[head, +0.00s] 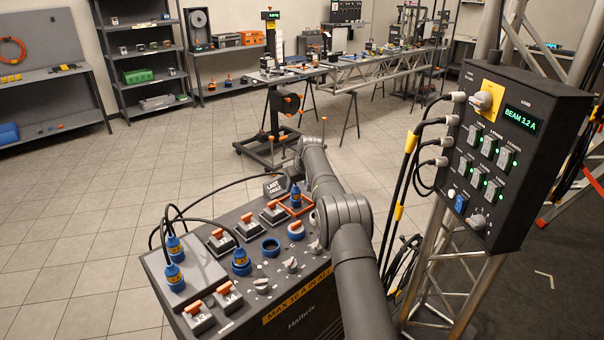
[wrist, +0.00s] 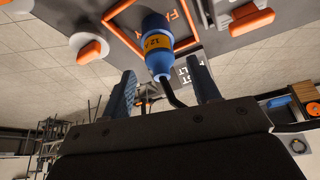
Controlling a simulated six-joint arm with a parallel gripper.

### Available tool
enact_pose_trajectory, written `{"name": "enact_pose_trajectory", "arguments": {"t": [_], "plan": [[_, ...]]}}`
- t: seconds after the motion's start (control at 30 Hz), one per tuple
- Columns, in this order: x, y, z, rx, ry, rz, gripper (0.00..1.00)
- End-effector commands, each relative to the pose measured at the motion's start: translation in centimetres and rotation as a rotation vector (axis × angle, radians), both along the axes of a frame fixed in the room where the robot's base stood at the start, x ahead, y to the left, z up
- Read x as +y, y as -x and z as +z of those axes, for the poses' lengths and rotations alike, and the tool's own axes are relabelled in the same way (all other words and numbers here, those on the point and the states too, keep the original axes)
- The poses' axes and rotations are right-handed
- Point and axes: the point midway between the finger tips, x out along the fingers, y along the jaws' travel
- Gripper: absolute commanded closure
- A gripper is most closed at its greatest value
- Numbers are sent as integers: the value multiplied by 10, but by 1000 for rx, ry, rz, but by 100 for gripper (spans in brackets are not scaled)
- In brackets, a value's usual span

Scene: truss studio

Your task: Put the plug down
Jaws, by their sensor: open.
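A blue plug (head: 296,194) with a yellow band stands inside an orange frame (head: 308,207) on the dark console top. In the wrist view the plug (wrist: 156,44) shows its yellow label, and a black cable runs from its end towards my gripper. My gripper (wrist: 163,66) is open, with one blue-grey finger on each side of the plug's cable end. A gap shows between the plug and the fingers. In the head view my arm hides most of the gripper. I cannot tell exactly how the plug's base meets the surface.
More blue plugs (head: 174,276) with cables stand on the console's left part. A black control box (head: 510,150) with cables hangs on a truss at the right. Open floor lies left.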

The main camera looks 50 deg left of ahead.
Motion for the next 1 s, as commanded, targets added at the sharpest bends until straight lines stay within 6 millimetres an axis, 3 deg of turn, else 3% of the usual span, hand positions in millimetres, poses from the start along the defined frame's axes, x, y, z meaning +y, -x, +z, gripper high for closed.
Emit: {"name": "enact_pose_trajectory", "arguments": {"t": [0.2, 0.5, 1.0], "plan": [[-14, 3, 35, -1, -2, -1, 44], [-28, 7, 67, 0, -1, -1, 44], [-31, 8, 72, 0, 0, -1, 44]]}}
